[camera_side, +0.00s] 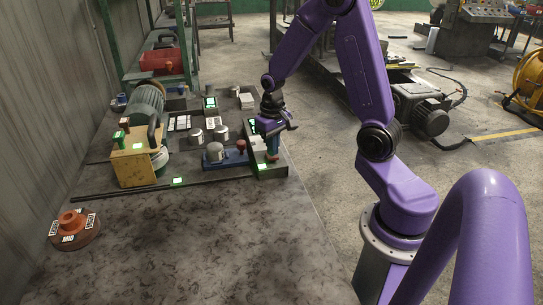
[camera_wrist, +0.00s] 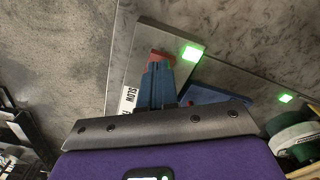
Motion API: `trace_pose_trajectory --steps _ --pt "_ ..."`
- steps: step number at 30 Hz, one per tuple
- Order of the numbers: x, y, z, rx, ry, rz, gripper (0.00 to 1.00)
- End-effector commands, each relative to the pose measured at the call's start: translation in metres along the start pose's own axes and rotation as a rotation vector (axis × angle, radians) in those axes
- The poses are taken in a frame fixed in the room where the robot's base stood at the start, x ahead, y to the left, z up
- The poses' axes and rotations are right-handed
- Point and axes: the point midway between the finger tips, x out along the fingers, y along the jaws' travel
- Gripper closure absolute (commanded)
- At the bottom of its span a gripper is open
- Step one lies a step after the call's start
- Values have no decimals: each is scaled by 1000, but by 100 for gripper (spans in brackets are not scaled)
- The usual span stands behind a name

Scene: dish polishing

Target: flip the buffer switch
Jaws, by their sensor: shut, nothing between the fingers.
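The buffer switch appears as a red piece (camera_wrist: 157,56) on a grey panel (camera_wrist: 150,35) in the wrist view, with a lit green square and a label reading "SLOW". The panel also shows in the side view (camera_side: 281,171), at the right edge of the work table. My gripper (camera_side: 272,157) points down over the panel, its blue fingers shut and empty. In the wrist view its fingertips (camera_wrist: 158,68) are right at the red piece and partly cover it. I cannot tell whether they touch it.
A blue base (camera_side: 232,161) with a red knob (camera_side: 240,145) is close left of the panel. Metal cylinders (camera_side: 215,152) and a yellow-fronted machine (camera_side: 135,165) stand further left. An orange round part (camera_side: 72,222) lies at front left. The table's front is mostly clear.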

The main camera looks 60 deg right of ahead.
Motion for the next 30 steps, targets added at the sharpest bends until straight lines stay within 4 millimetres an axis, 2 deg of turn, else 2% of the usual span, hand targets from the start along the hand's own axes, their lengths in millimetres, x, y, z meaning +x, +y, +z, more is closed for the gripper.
trace_pose_trajectory --steps 21,30 --pt "8 0 0 0 0 0 100" --pt "-9 0 0 1 3 0 100"
